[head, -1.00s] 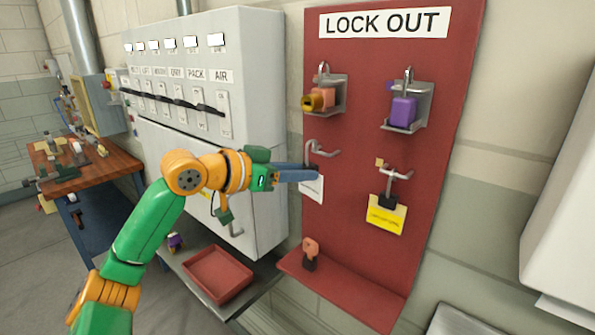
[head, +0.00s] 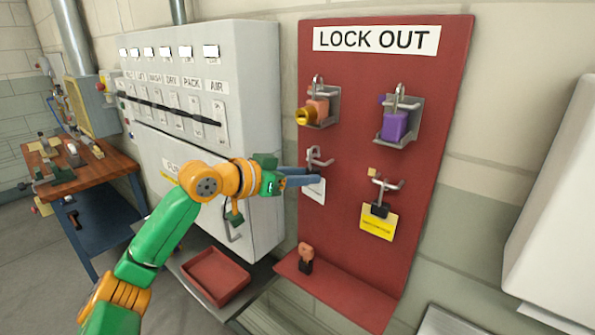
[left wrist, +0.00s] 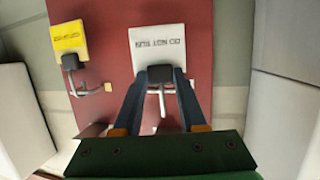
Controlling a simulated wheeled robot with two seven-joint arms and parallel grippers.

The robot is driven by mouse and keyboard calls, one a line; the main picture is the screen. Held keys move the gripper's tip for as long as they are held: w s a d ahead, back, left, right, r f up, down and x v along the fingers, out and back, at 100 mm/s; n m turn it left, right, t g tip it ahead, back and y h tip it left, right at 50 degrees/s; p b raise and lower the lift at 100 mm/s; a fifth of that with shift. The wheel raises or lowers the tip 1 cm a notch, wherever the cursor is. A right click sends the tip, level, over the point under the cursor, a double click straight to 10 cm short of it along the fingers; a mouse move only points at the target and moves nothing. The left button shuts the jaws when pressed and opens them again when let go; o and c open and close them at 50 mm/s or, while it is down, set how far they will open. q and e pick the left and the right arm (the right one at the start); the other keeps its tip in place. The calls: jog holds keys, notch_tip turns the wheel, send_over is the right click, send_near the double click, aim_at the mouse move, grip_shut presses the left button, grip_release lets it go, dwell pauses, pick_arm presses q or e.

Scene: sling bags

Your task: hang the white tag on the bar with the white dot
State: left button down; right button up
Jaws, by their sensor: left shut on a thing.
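The white tag (head: 313,192) hangs from its black clip at my left gripper (head: 319,176), beside the red board. In the left wrist view the tag (left wrist: 158,47) lies beyond the black clip (left wrist: 160,74), with the fingers (left wrist: 160,80) closed on the clip's sides. A grey bar (head: 319,158) is just above the gripper; it also shows in the left wrist view (left wrist: 161,103), close to the clip. I cannot tell whether the clip is around the bar or only beside it. The white dot cannot be made out. My right gripper is not in view.
A yellow tag (head: 378,225) hangs on the bar (head: 386,184) to the right, near a yellow dot (head: 372,172). Purple (head: 395,125) and orange (head: 318,108) padlocks hang above. An orange-and-black item (head: 306,257) stands on the board's ledge. A red tray (head: 216,275) lies below the grey cabinet.

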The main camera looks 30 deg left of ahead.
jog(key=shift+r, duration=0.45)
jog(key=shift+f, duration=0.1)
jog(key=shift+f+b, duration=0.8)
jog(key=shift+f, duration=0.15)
